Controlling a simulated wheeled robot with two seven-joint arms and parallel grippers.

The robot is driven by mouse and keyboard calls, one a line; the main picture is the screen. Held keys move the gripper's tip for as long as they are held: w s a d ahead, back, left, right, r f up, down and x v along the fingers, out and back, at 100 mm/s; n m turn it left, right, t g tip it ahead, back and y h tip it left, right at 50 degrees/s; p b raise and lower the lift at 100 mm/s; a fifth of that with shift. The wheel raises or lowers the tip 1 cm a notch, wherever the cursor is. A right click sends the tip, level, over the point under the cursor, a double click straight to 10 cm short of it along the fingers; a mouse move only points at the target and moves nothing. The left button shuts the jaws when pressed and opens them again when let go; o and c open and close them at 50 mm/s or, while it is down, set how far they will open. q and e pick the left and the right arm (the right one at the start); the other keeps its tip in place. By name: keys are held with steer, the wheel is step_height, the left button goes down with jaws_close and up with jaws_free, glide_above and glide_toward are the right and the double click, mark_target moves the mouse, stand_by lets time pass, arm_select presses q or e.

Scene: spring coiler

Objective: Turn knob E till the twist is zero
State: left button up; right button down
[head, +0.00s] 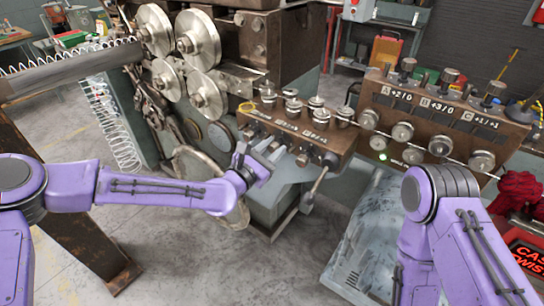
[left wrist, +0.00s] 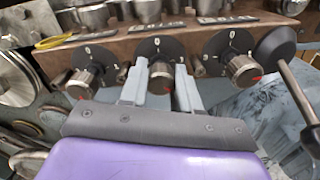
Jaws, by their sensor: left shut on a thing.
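Three dark knobs with red pointer marks sit on round black dials along the front of the brown block (head: 335,141). In the left wrist view they are the left knob (left wrist: 84,82), the middle knob (left wrist: 162,76) and the right knob (left wrist: 243,70). My left gripper (head: 268,150) is at the block's front; its two grey fingers, also in the left wrist view (left wrist: 160,82), are shut on the middle knob, one on each side. Which knob is E cannot be read, and the plates above the knobs are too small to read. My right gripper is out of view.
A second brown block (head: 455,118) with readouts and rollers stands to the right, with a small green light (head: 383,156). A lever with a round black end (left wrist: 277,48) stands close right of the right knob. Large steel rollers (head: 199,40) are at the upper left.

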arm_select(q)
steer(key=m+b, duration=0.1)
steer(key=m, duration=0.1)
steer(key=m+b, duration=0.1)
steer(key=shift+f+m, duration=0.2)
steer(key=shift+m, duration=0.2)
steer(key=m+b, duration=0.2)
steer(key=m, duration=0.1)
steer(key=shift+m, duration=0.3)
steer(key=m+b, duration=0.2)
steer(key=m, duration=0.1)
steer(key=shift+m, duration=0.3)
steer(key=m+b, duration=0.1)
steer(key=m, duration=0.2)
steer(key=shift+m, duration=0.3)
steer(key=m+b, duration=0.1)
steer(key=m, duration=0.3)
steer(key=shift+m, duration=0.3)
steer(key=m+b, duration=0.1)
steer(key=m, duration=0.2)
steer(key=shift+m+b, duration=0.3)
steer(key=shift+b, duration=0.05)
steer(key=m+b, duration=0.1)
steer(key=m, duration=0.3)
steer(key=shift+m+b, duration=0.75)
steer(key=shift+m, duration=0.95)
